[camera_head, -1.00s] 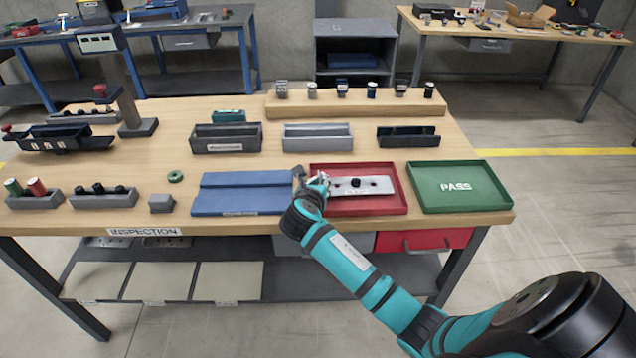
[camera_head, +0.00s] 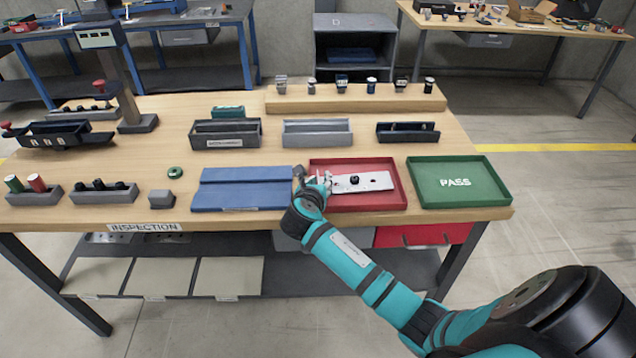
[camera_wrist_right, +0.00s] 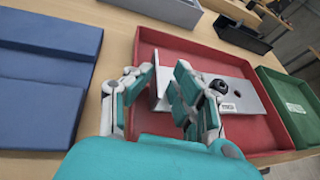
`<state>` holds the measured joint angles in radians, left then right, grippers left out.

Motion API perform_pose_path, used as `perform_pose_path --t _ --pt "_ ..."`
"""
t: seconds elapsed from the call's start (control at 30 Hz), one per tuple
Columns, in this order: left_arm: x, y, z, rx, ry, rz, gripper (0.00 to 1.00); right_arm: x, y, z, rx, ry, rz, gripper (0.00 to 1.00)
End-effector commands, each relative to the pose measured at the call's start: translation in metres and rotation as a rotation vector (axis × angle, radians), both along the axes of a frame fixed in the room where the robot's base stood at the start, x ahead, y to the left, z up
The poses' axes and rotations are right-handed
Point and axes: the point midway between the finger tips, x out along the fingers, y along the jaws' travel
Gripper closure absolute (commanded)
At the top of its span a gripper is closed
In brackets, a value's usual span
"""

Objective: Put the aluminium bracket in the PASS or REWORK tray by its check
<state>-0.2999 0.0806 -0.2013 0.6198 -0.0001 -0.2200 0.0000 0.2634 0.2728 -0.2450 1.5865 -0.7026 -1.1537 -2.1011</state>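The aluminium bracket (camera_head: 375,181) is a pale metal plate with a black round part on it and an upright flange at its left end. It lies within the red tray (camera_head: 396,204), and a small white label shows on it in the right wrist view (camera_wrist_right: 245,92). My right gripper (camera_head: 316,182) is at the bracket's left end, over the tray's left side. In the right wrist view its fingers (camera_wrist_right: 168,88) stand apart on either side of the flange, with a gap visible. The green tray (camera_head: 490,198) marked PASS is empty. My left gripper is out of view.
A blue stepped block (camera_head: 240,189) lies left of the red tray. Several grey bins, including one (camera_head: 318,133), stand behind. A wooden riser (camera_head: 360,103) holds several small parts. A green ring (camera_head: 175,173) and a small grey block (camera_head: 162,199) lie to the left.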

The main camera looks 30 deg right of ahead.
Motion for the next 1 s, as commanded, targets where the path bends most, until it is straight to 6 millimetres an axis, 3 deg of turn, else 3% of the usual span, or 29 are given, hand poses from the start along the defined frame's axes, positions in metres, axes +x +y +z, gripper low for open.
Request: perform_pose_path --t 0.17,0.7,1.0 --pt "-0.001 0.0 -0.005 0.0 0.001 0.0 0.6 0.001 0.001 0.013 0.002 -0.005 0.001 0.71" --pt "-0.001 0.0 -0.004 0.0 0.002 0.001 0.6 -0.071 0.07 0.053 0.001 -0.001 0.003 0.71" --pt "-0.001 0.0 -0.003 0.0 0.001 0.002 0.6 -0.08 0.078 0.058 0.001 -0.002 0.002 0.71"
